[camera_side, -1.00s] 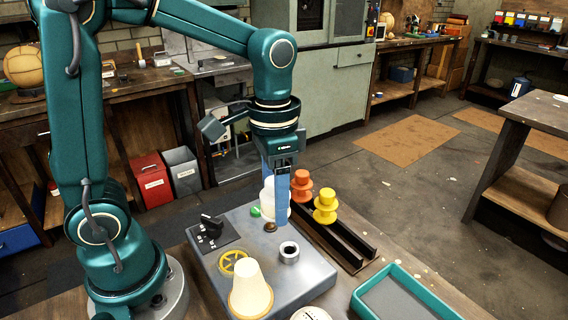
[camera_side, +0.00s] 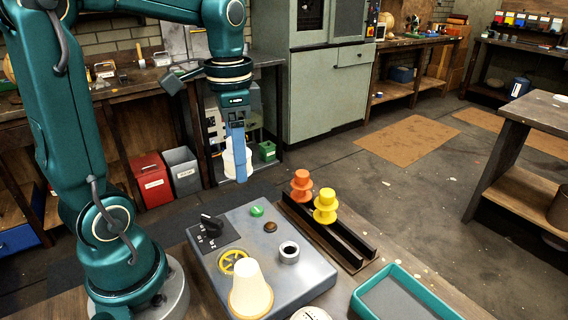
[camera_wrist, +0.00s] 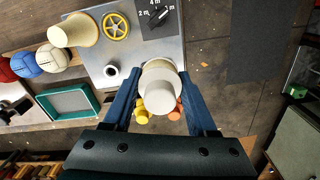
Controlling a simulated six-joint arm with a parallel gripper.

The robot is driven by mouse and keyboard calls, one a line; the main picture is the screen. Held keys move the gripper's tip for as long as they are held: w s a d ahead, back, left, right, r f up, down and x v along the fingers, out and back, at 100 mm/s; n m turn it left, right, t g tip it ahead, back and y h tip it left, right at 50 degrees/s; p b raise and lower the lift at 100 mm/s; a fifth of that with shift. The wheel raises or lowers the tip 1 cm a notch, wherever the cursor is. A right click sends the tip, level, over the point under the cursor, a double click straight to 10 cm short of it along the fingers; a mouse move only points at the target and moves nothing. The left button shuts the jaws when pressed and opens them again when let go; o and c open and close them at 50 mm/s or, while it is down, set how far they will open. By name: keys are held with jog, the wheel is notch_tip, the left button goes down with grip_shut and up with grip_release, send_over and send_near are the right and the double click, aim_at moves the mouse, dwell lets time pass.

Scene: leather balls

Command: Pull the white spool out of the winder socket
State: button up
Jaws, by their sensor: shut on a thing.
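The white spool (camera_side: 228,162) hangs in the air beyond the back left edge of the grey winder box (camera_side: 318,272). My gripper (camera_side: 239,172) is shut on it, one blue finger partly hiding it in the side view. In the wrist view the spool (camera_wrist: 168,92) sits end-on between the two blue fingers, covering part of the box edge. A grey ring with a dark hole (camera_side: 289,252), which looks like the socket, stands empty on the box top. The spool is well apart from it.
The box top carries a black dial (camera_side: 211,226), a green button (camera_side: 257,210), a brown knob (camera_side: 270,227), a yellow wheel (camera_side: 226,264) and a cream cone (camera_side: 251,292). Orange (camera_side: 301,186) and yellow (camera_side: 325,204) spools stand on a dark rail. A teal tray (camera_side: 362,302) lies front right.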

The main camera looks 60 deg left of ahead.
jog(key=shift+f, duration=2.05)
